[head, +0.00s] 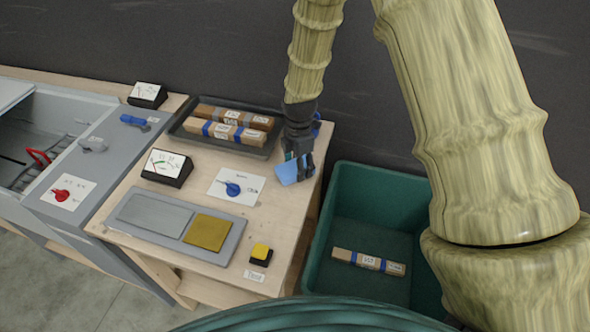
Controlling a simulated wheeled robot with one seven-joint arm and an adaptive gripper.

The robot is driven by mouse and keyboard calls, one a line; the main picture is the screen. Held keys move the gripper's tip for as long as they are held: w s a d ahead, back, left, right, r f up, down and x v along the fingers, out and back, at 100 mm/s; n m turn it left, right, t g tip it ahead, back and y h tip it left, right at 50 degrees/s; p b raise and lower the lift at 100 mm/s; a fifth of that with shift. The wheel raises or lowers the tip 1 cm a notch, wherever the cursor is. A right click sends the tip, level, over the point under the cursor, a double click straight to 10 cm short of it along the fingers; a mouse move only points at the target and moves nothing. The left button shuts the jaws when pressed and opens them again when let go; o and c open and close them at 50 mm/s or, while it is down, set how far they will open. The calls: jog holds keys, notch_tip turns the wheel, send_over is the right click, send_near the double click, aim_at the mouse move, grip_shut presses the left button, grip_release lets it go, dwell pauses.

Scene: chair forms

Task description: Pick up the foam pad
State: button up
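A light blue pad (286,173), which looks like the foam pad, is at the right edge of the wooden table, tilted in the picture. My gripper (299,168) points down over it, with its dark fingertips at the pad's right part. The fingers overlap the pad in this view, so I cannot tell whether they are closed on it or only around it. I also cannot tell whether the pad rests on the table or is slightly above it.
A black tray (180,132) with brown wrapped bars (228,131) stands behind left. A meter (167,167), a blue knob on a white plate (234,188), a grey panel (152,214) and a yellow button (260,253) are nearby. A green bin (345,178) stands right, holding one bar (368,262).

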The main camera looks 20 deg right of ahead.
jog(key=shift+r, duration=0.1)
jog(key=shift+c, duration=0.3)
jog(key=shift+r+b, duration=0.4)
jog(key=shift+r, duration=0.1)
jog(key=shift+s+a+r+b, duration=0.2)
jog(key=shift+r+b, duration=0.15)
jog(key=shift+r, duration=0.2)
jog(key=shift+s+a+r+b, duration=0.15)
jog(key=shift+r+b, duration=0.2)
jog(key=shift+r, duration=0.2)
jog(key=s+a+b, duration=0.1)
jog(key=s+a, duration=0.2)
jog(key=s+a+r+b, duration=0.1)
jog(key=s+a, duration=0.3)
jog(key=s+a+b, duration=0.1)
jog(key=s+a, duration=0.2)
jog(key=a, duration=0.1)
jog(key=shift+s+r+b, duration=0.25)
jog(key=shift+r+b, duration=0.05)
jog(key=shift+r, duration=0.05)
jog(key=shift+o, duration=0.3)
